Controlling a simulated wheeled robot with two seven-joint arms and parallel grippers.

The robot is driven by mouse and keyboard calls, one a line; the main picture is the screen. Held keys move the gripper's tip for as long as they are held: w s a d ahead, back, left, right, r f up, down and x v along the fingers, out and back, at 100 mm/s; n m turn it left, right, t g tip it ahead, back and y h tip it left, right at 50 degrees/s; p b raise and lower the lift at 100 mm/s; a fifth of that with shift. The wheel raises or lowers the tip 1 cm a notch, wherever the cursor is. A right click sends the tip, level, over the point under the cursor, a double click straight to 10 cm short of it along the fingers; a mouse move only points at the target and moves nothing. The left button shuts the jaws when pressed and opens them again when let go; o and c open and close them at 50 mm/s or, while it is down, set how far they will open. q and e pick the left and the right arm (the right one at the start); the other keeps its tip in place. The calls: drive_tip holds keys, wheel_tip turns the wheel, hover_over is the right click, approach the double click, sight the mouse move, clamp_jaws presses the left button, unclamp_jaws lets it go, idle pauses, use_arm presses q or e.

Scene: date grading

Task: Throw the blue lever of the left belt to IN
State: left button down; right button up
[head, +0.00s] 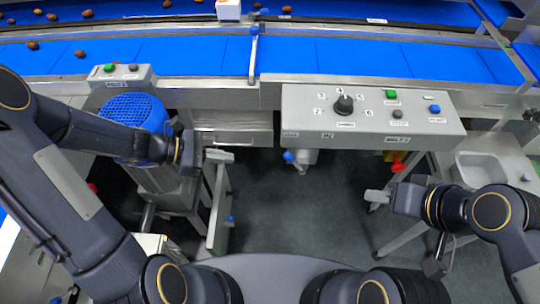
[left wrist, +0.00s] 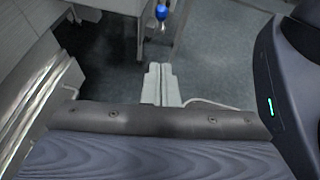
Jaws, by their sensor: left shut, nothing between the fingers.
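A blue-tipped lever (head: 254,32) stands at the near edge of the far belt in the head view, its pale arm running down across the near belt. A second blue knob (head: 288,156) sits under the front of the control panel. I cannot tell which one is the left belt's lever, and no IN mark is readable. My left gripper (head: 220,156) is shut and empty, left of the knob and apart from it. In the left wrist view its fingers (left wrist: 160,84) are together, with a blue handle (left wrist: 162,12) beyond them. My right gripper (head: 376,197) is below the panel, its jaws unclear.
The control panel (head: 370,132) with a dial and buttons juts out at centre right. A blue motor (head: 130,110) stands beside my left forearm, under a small button box (head: 122,84). The blue belt (head: 180,56) carries several dates. Dark floor (head: 290,215) is open between the grippers.

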use_arm(q)
approach(292, 160)
wheel_tip(292, 160, down, 4)
drive_tip(key=a, duration=0.1)
drive_tip(key=shift+w+d+r+p, duration=0.15)
drive_tip(key=shift+w+d, duration=0.1)
drive_tip(key=shift+d, duration=0.45)
drive_tip(key=shift+w+d+r+p, duration=0.15)
drive_tip(key=shift+w+d+p, duration=0.05)
drive_tip(key=shift+d, duration=0.5)
drive_tip(key=shift+w+d+r+p, duration=0.15)
drive_tip(key=shift+w+d, duration=0.1)
drive_tip(key=shift+d, duration=0.45)
drive_tip(key=shift+r, duration=0.1)
